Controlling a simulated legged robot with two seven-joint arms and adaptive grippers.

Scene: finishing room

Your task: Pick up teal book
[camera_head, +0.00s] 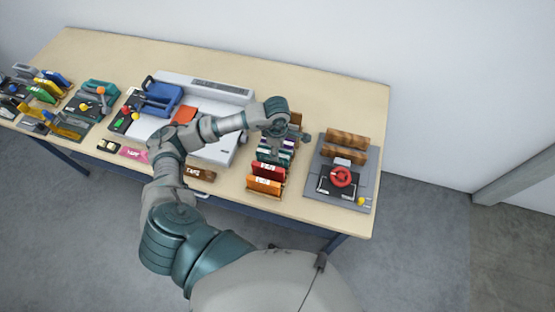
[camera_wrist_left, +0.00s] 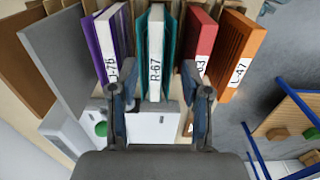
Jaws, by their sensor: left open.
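The teal book (camera_wrist_left: 170,52), with a white spine marked R-67, stands upright in a row of books in the left wrist view. A purple book (camera_wrist_left: 107,48) is left of it; a red book (camera_wrist_left: 199,48) and an orange book (camera_wrist_left: 236,52) are to its right. My left gripper (camera_wrist_left: 158,98) is open, its two fingers on either side of the teal book's spine in the picture; I cannot tell if they touch it. In the head view my left gripper (camera_head: 277,140) is above the book row and partly hides it. My right gripper is not in view.
The row stands on a wooden table (camera_head: 330,92). A grey board with a red knob (camera_head: 342,177) is to its right, and a white machine (camera_head: 215,90) to its left. Several tools and small boards crowd the table's left end. The back right of the table is clear.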

